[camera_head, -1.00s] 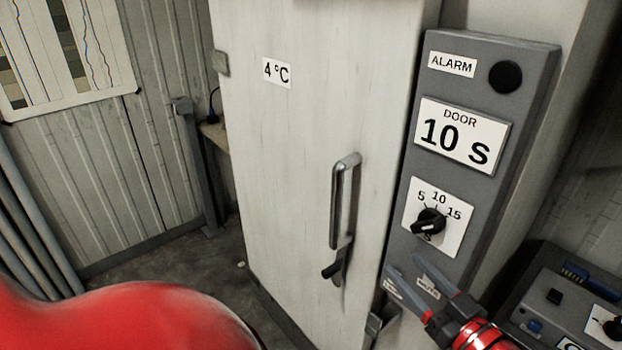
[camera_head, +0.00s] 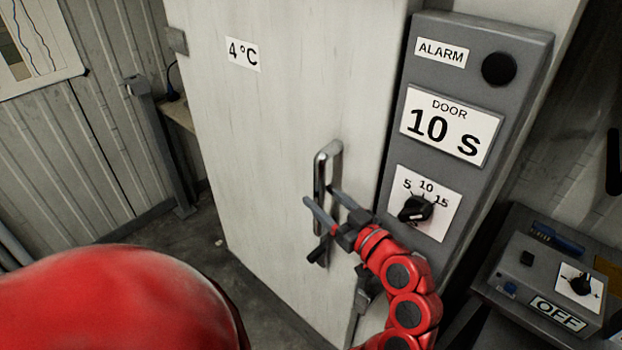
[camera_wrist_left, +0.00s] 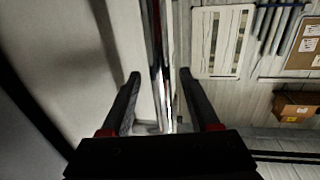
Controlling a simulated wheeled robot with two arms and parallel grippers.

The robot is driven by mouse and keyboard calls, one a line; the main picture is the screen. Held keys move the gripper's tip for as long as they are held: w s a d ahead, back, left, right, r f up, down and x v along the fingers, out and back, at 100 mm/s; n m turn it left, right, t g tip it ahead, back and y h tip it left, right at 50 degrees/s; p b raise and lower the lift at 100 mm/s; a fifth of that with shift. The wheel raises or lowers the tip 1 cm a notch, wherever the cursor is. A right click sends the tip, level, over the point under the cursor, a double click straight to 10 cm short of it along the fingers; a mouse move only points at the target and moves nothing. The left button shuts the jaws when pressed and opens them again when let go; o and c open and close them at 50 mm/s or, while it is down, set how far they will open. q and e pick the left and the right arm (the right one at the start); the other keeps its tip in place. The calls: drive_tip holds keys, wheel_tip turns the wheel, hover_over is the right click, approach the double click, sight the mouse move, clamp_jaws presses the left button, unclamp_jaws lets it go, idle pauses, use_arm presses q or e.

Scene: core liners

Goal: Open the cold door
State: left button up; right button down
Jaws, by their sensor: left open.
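The cold door (camera_head: 270,130) is a tall pale panel with a "4 °C" label, and it looks shut in the head view. Its upright metal handle (camera_head: 333,155) is near the right edge, with a dark lever (camera_head: 319,252) at its lower end. My left gripper (camera_head: 322,197) is open at the handle's lower half, one finger on each side of it in the picture. In the left wrist view the open fingers (camera_wrist_left: 160,76) have an upright shiny bar between them, with a gap on both sides. My right gripper is not in view.
A grey control panel (camera_head: 395,150) with ALARM, "DOOR 10 S" and a dial stands right of the door, close to my left arm. A box marked OFF (camera_head: 520,270) is at lower right. Floor (camera_head: 205,240) shows left of the door.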

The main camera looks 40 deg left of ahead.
use_arm(q)
drive_tip(key=p+x, duration=0.1)
drive_tip(key=x, duration=0.4)
drive_tip(key=shift+d, duration=0.1)
clamp_jaws()
idle(1.3)
